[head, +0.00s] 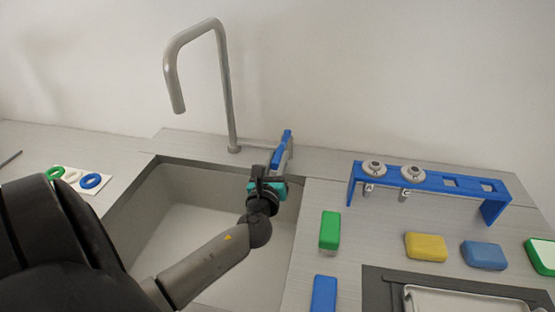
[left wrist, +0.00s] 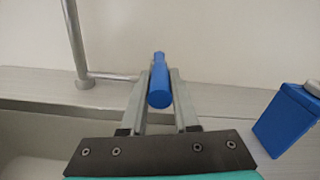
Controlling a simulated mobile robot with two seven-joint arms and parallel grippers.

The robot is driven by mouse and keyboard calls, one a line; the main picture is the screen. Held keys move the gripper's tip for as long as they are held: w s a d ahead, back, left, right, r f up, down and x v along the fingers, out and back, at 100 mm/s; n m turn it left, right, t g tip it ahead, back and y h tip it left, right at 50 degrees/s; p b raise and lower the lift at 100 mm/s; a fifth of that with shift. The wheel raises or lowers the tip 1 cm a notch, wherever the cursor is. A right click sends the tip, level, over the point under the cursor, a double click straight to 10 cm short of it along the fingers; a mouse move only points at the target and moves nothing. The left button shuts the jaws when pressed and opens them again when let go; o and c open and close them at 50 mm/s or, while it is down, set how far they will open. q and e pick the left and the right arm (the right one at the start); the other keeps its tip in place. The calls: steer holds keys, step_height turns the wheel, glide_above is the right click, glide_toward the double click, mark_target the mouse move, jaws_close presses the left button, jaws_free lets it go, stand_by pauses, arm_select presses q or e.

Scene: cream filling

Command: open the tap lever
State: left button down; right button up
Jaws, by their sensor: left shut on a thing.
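The grey tap (head: 228,95) stands behind the sink, with its spout bent over to the left. Its blue lever (head: 287,136) is to the right of the tap's foot, at the sink's back right corner. My left gripper (head: 283,152) reaches over the sink and is shut on the lever. In the left wrist view the lever's rounded blue grip (left wrist: 160,82) sits between the two grey fingers, and a thin horizontal rod (left wrist: 112,77) runs from the tap column towards it. My right gripper is not in view.
The sink (head: 170,215) lies under my left arm. A blue rack (head: 440,178) holding two nozzle-like pieces stands on the right counter. Green, yellow and blue blocks lie before it, near a metal tray (head: 470,300). Coloured rings lie left of the sink.

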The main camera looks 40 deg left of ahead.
arm_select(q)
steer(key=shift+d, duration=0.1)
steer(key=shift+w+d+n+g+y+b, duration=0.15)
steer(key=shift+w+d+n+g+y, duration=0.8)
steer(key=shift+n+g+y, duration=0.35)
steer(key=shift+w+d+n+g+y+b, duration=0.15)
steer(key=shift+w+d+n+g+y, duration=0.6)
steer(key=shift+d+n+g+y, duration=0.5)
steer(key=shift+a+m+t, duration=0.25)
steer(key=shift+t, duration=0.1)
steer(key=c, duration=0.7)
jaws_free()
steer(key=shift+o, duration=0.2)
steer(key=p+v, duration=0.1)
steer(key=v, duration=1.4)
steer(key=shift+d, duration=0.15)
